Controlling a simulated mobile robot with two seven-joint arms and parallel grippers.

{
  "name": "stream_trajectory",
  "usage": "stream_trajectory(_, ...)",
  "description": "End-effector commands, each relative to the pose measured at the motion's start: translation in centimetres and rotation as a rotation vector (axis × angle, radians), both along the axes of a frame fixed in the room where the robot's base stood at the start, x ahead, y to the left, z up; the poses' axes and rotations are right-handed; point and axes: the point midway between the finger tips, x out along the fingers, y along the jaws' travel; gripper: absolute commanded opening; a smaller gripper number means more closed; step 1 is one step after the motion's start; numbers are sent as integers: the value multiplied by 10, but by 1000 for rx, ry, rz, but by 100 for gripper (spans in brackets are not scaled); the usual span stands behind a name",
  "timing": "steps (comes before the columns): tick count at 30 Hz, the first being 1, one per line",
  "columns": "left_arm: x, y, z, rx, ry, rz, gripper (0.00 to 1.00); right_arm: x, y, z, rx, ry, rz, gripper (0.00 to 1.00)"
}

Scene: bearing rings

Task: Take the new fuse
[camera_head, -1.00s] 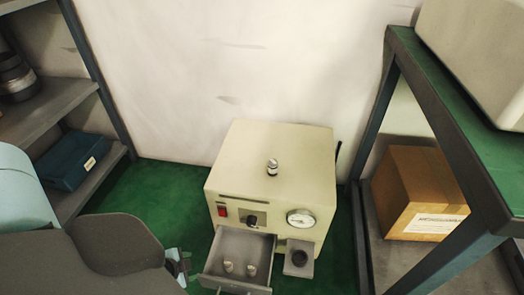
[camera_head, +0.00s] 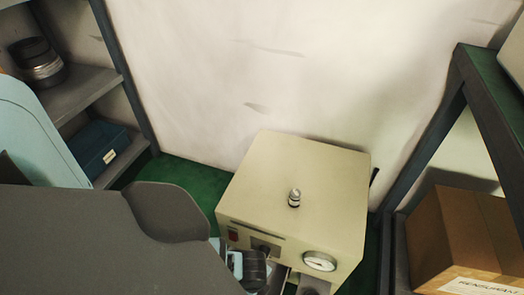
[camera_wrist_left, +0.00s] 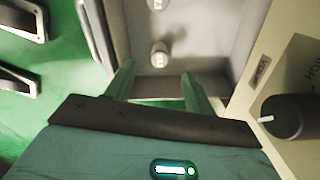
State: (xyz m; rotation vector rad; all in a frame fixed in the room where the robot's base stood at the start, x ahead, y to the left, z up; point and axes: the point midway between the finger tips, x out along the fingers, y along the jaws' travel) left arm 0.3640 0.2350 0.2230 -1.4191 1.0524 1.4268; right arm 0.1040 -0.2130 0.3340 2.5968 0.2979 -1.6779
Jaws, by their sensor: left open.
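The beige machine (camera_head: 290,180) stands on the green floor. Its open grey drawer, mostly behind my left arm in the head view, fills the upper middle of the left wrist view (camera_wrist_left: 215,45). Two small pale, fuse-like pieces stand in it, one (camera_wrist_left: 160,55) near my fingers and another (camera_wrist_left: 157,4) at the top edge, partly cut off. I cannot tell which is new. My left gripper (camera_wrist_left: 157,80) is open and empty, its fingers pointing at the nearer piece, apparently short of it. It also shows in the head view (camera_head: 240,268). My right gripper is not in view.
A small metal piece (camera_head: 294,198) stands on the machine's top. A gauge (camera_head: 320,261) and a dark knob (camera_wrist_left: 293,117) are on its front, close to the gripper. A rack with a cardboard box (camera_head: 455,240) stands right; shelves with a blue bin (camera_head: 97,148) stand left.

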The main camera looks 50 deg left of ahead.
Motion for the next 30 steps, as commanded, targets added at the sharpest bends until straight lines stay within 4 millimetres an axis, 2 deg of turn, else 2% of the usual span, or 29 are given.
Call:
stream_trajectory(8, -1, -6, -1, -7, 1, -9, 54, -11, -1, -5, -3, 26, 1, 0)
stream_trajectory(13, -2, -6, -18, -5, 4, -7, 54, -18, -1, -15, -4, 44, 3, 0)
stream_trajectory(16, -1, -6, -27, -6, 2, -7, 54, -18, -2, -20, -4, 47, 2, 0)
stream_trajectory(23, 0, -6, -29, -6, 0, -7, 54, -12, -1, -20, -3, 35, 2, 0)
stream_trajectory(30, 1, -8, -55, -5, 3, -7, 54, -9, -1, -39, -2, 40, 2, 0)
